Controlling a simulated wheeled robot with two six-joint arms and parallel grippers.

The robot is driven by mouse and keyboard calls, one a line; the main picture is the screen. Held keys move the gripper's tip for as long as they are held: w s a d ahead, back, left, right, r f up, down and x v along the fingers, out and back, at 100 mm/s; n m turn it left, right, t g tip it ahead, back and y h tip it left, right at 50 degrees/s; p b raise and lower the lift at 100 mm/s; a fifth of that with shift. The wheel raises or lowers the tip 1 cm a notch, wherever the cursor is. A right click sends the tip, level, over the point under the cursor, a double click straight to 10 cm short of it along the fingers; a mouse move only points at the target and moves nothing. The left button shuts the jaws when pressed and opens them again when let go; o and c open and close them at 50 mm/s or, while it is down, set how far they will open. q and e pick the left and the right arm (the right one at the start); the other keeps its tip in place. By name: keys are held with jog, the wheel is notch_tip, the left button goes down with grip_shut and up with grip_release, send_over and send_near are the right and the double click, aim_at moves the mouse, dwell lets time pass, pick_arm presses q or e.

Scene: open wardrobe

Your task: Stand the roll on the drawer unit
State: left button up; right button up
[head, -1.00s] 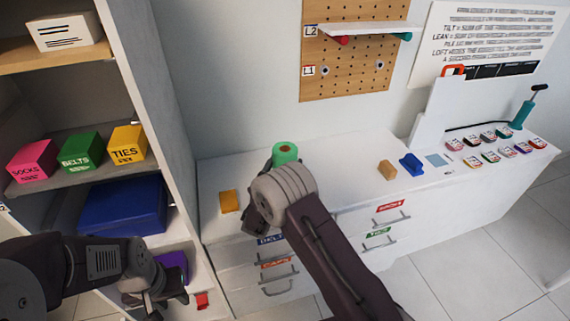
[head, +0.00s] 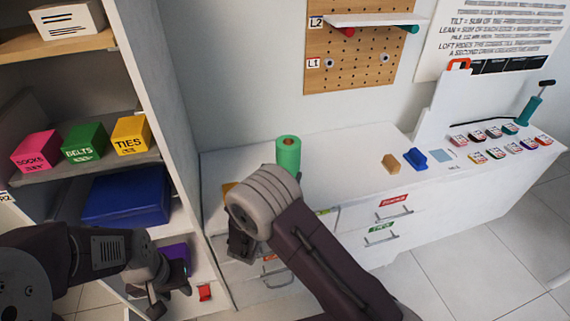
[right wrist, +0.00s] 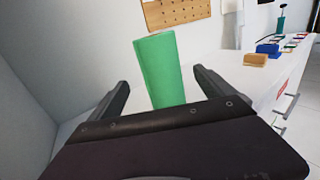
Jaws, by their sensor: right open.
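The green roll (head: 288,156) stands upright on the white top of the drawer unit (head: 345,160), near its left part. My right gripper (right wrist: 161,80) is open. In the right wrist view the roll (right wrist: 160,62) shows between its two fingers, clear of both, with its lower end partly hidden by the gripper body. In the head view my right wrist hides most of that gripper, in front of the unit. My left gripper (head: 170,297) looks open and empty, low by the wardrobe's lower shelf.
A wooden block (head: 390,162) and a blue piece (head: 414,159) lie right of the roll. A yellow block (head: 228,187) is mostly behind my right wrist. The wardrobe side panel (head: 170,120) rises at left. The pegboard (head: 352,60) hangs behind. Clear top lies between roll and wooden block.

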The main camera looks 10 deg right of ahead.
jog(key=s+d+f+m+g+h, duration=0.3)
jog(key=s+d+m+g, duration=0.75)
jog(key=s+d, duration=0.25)
jog(key=s+a+f+m+g+y, duration=0.1)
jog(key=s+f+m+g+y, duration=0.15)
jog(key=s+m, duration=0.35)
jog(key=s+f+m+g+y, duration=0.2)
jog(key=s+m+g+y, duration=0.2)
jog(key=s, duration=0.3)
jog(key=w+a+m+t+y, duration=0.1)
jog(key=a+m+t+y, duration=0.2)
jog(key=a+m+y, duration=0.3)
jog(key=m, duration=0.3)
jog(key=shift+w+a+r, duration=0.25)
jog(key=shift+a+r, duration=0.1)
jog(key=shift+a, duration=0.05)
jog(key=shift+m, duration=0.25)
